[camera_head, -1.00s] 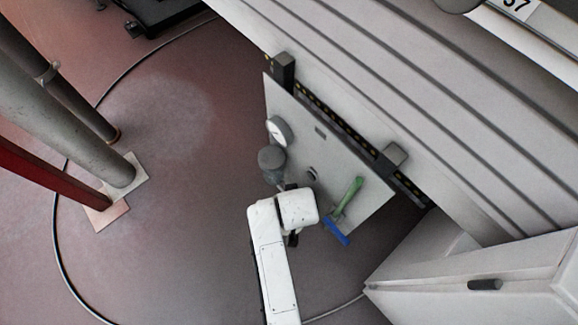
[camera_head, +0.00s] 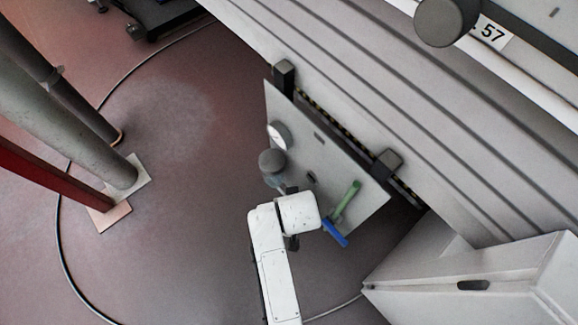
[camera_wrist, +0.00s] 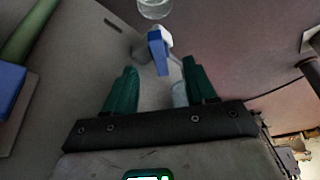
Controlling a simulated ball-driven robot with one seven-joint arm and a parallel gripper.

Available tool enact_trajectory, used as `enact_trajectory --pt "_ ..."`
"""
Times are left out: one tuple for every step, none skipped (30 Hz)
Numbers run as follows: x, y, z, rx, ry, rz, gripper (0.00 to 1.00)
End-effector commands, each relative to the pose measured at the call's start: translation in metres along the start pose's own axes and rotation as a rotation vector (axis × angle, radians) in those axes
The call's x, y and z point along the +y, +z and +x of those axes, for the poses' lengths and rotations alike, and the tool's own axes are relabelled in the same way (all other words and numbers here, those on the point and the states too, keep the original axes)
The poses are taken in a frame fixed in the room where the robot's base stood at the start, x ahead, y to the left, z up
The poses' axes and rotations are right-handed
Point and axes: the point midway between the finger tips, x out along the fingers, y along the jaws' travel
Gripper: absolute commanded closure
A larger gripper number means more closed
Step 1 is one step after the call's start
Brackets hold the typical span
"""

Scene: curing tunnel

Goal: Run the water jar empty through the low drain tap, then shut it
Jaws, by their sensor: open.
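The water jar (camera_wrist: 155,8) shows as a clear, round-bottomed vessel at the top of the wrist view. In the head view it hangs under a grey cap (camera_head: 272,160) on the panel, with my arm partly in front. A small tap with a blue handle (camera_wrist: 159,52) sits just below the jar in the wrist view. My gripper (camera_wrist: 160,68) has its two green fingers apart, one on each side of the blue handle, with visible gaps to both. In the head view my white wrist hides the tap and fingers. The water level cannot be told.
A pale box (camera_head: 470,280) stands at lower right. Pipes (camera_head: 80,130) stand at left; a cable curves over open floor.

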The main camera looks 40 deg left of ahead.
Motion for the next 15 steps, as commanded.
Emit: enact_trajectory --pt "0.0 -0.002 -0.017 0.001 0.001 -0.001 0.44" --pt "0.0 -0.002 -0.023 0.001 0.001 -0.001 0.44" --pt "0.0 -0.003 -0.031 0.002 0.001 0.0 0.44" --pt "0.0 -0.002 -0.037 0.001 0.001 0.0 0.44" --pt "0.0 -0.002 -0.043 0.001 0.001 0.001 0.44" --pt "0.0 -0.002 -0.05 0.001 0.001 0.001 0.44" --pt "0.0 -0.003 -0.054 0.001 0.001 0.001 0.44" --pt "0.0 -0.002 -0.059 0.001 0.001 0.001 0.44" --pt "0.0 -0.002 -0.064 0.001 0.001 0.001 0.44" --pt "0.0 -0.002 -0.067 0.001 0.001 0.0 0.44" --pt "0.0 -0.002 -0.07 0.001 0.001 0.0 0.44" --pt "-0.001 -0.002 -0.073 0.0 0.001 0.0 0.44" --pt "-0.001 -0.002 -0.076 0.0 0.001 0.0 0.44" --pt "-0.001 -0.001 -0.077 0.0 0.001 0.0 0.44" --pt "-0.001 -0.001 -0.079 0.0 0.001 0.0 0.44"
